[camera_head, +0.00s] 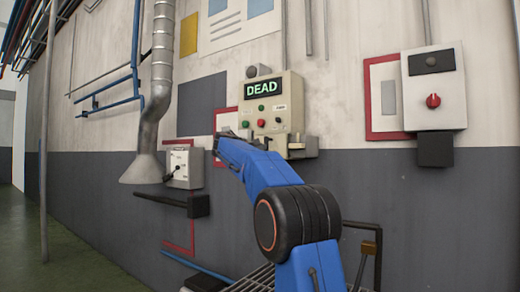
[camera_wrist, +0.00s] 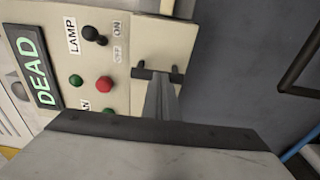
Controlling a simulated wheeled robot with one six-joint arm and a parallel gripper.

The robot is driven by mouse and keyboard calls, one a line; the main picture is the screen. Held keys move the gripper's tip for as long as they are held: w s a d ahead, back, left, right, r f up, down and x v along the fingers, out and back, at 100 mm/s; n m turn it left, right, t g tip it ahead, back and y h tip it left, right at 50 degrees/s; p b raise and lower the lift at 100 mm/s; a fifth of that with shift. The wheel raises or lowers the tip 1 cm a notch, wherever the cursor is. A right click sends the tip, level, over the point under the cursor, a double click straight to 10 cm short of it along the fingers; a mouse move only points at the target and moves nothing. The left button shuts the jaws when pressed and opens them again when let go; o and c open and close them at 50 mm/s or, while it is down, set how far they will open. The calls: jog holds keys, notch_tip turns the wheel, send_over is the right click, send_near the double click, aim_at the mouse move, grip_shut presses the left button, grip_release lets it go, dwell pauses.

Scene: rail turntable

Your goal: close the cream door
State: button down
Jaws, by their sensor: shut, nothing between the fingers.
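The cream control box (camera_head: 272,105) is on the wall, with a lit DEAD display. A cream panel at its lower end, which looks like the cream door (camera_wrist: 165,45), carries a black handle (camera_wrist: 142,72) in the wrist view. How far it stands open cannot be told. My gripper (camera_wrist: 160,84) is shut and empty, its fingertips in front of the panel by the handle. Whether they touch it is unclear.
A grey box with a red knob (camera_head: 433,100) hangs to the right. A metal duct (camera_head: 158,85) and a small white switch box (camera_head: 184,167) are to the left. A black bar (camera_head: 198,206) juts out below. A dark bent rail (camera_wrist: 290,85) shows in the wrist view.

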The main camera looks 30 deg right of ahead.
aim_at(278, 142)
jog(key=d, duration=0.3)
jog(key=shift+s+d, duration=0.1)
jog(key=shift+d, duration=0.1)
jog(key=shift+r, duration=0.1)
dwell(0.3)
jog(key=shift+s+a, duration=0.1)
